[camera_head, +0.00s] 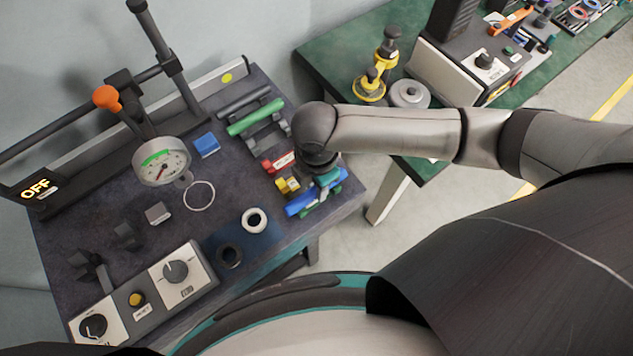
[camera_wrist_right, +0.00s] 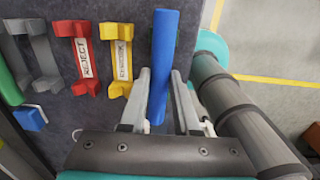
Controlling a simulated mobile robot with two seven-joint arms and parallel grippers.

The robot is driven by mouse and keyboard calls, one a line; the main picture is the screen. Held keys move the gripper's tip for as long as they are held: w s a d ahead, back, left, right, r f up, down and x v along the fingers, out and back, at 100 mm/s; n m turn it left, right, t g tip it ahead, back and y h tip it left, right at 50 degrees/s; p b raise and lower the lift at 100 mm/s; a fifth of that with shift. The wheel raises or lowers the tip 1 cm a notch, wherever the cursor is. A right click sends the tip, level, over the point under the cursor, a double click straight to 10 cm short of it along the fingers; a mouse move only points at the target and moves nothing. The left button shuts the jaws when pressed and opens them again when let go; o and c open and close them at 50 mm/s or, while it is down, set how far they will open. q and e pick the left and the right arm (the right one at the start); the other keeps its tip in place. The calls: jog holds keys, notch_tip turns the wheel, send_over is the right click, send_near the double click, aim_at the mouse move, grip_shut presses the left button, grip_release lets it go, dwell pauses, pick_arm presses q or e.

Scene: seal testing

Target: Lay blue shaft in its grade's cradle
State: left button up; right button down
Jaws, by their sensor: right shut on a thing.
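The blue shaft (camera_head: 296,206) lies near the right edge of the dark bench, low or at the surface; I cannot tell if it is lifted. In the right wrist view the blue shaft (camera_wrist_right: 163,60) stands between the fingers of my right gripper (camera_wrist_right: 160,98), which is shut on it. In the head view my right gripper (camera_head: 322,184) comes down over the shaft and partly hides it. The yellow cradle (camera_wrist_right: 116,58) is empty beside the shaft, then the red cradle (camera_wrist_right: 77,57) marked REJECT, also empty. A grey cradle (camera_wrist_right: 38,55) is farther left. My left gripper is not in view.
A green shaft (camera_head: 256,117) rests at the back of the bench. A dial gauge (camera_head: 161,161), a blue block (camera_head: 206,144), rings (camera_head: 254,220) and a control panel (camera_head: 174,271) occupy the bench. A green table (camera_head: 322,62) stands beyond.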

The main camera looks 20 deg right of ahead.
jog(key=shift+f, duration=0.5)
jog(key=c, duration=0.6)
grip_release()
jog(key=shift+o, duration=0.2)
jog(key=shift+f, duration=0.1)
notch_tip(320, 180, up, 15)
jog(key=p, duration=0.2)
jog(key=shift+r, duration=0.2)
